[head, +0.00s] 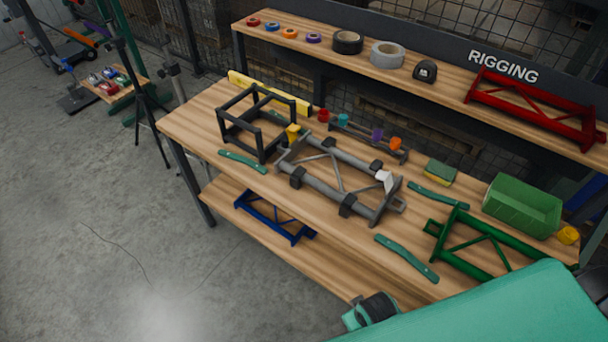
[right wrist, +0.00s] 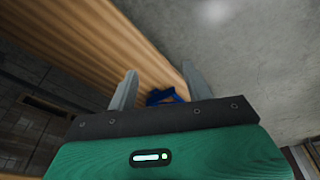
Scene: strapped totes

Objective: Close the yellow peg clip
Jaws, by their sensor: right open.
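A small yellow piece (head: 293,132), which looks like the yellow peg clip, is at the far left end of the grey tubular frame (head: 330,180) on the bench. It is too small to tell whether it is open or shut. Another small yellow piece (head: 568,235) lies at the bench's right end beside the green bin. My right gripper (right wrist: 159,68) is open and empty in the right wrist view, its two grey fingers apart. Beyond them the blue frame (right wrist: 165,96) shows on the lower shelf. My left gripper is not in view.
A rail with red, teal, purple and orange clips (head: 377,135) lies behind the grey frame. A black frame (head: 256,146) stands left, a green frame (head: 480,245) and green bin (head: 522,207) right. Teal strips (head: 407,259) lie near the bench's front edge. The floor left is mostly clear.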

